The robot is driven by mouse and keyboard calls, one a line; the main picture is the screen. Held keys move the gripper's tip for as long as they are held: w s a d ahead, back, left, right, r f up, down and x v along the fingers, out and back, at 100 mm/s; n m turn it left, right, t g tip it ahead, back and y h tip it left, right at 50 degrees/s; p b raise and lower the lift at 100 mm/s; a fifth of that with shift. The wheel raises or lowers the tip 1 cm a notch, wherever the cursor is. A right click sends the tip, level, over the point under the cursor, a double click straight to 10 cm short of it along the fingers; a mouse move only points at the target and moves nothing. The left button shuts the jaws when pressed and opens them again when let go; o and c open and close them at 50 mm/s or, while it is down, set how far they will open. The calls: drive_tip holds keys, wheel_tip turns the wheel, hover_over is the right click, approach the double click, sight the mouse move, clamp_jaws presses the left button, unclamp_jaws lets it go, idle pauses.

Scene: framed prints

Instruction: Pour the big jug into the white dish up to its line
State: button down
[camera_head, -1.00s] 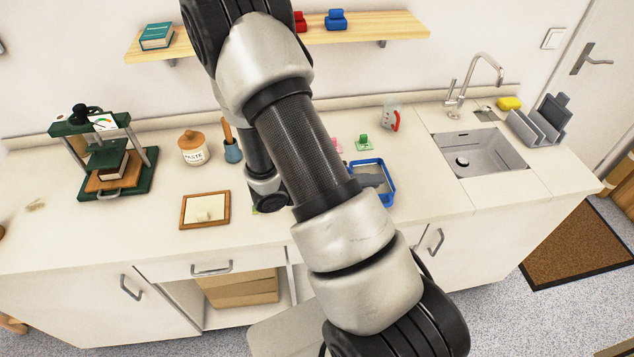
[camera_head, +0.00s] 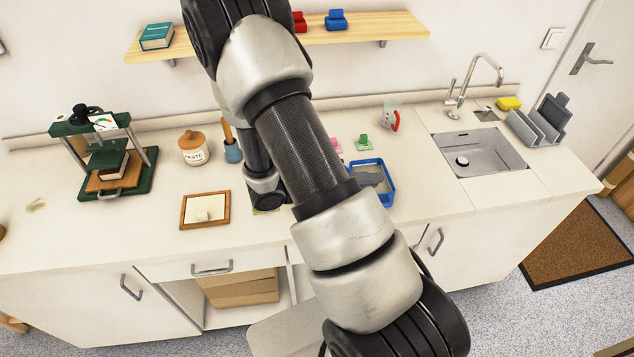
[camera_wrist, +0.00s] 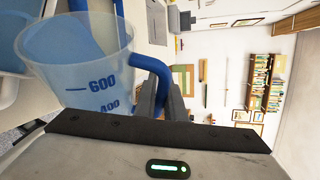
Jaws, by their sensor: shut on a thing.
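A clear bluish jug (camera_wrist: 75,65) with 600 and 400 marks fills the upper left of the wrist view. Its blue handle (camera_wrist: 148,64) runs into the fingers of my gripper (camera_wrist: 160,92), which are shut on it. In the head view my arm hides the gripper and this jug. I cannot tell the liquid level in the jug or its exact tilt. I cannot make out the white dish or its line in either view.
A blue-rimmed tray (camera_head: 391,188) lies right of my arm. Behind it stand a small green item (camera_head: 363,141) and a red-handled jug (camera_head: 390,115). A wood-framed panel (camera_head: 183,212), paste jar (camera_head: 194,150) and green press (camera_head: 148,182) are left; the sink (camera_head: 490,158) is right.

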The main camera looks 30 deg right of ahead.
drive_tip(key=shift+w, duration=0.2)
idle(0.7)
drive_tip(key=shift+w+a+r+n+g+h+p, duration=0.15)
drive_tip(key=shift+w+r+n+p, duration=0.15)
drive_tip(key=shift+w+p, duration=0.15)
drive_tip(key=shift+w+a+r+n+g+h+p, duration=0.15)
drive_tip(key=shift+w+r+n+p, duration=0.1)
drive_tip(key=shift+w+p, duration=0.2)
idle(1.0)
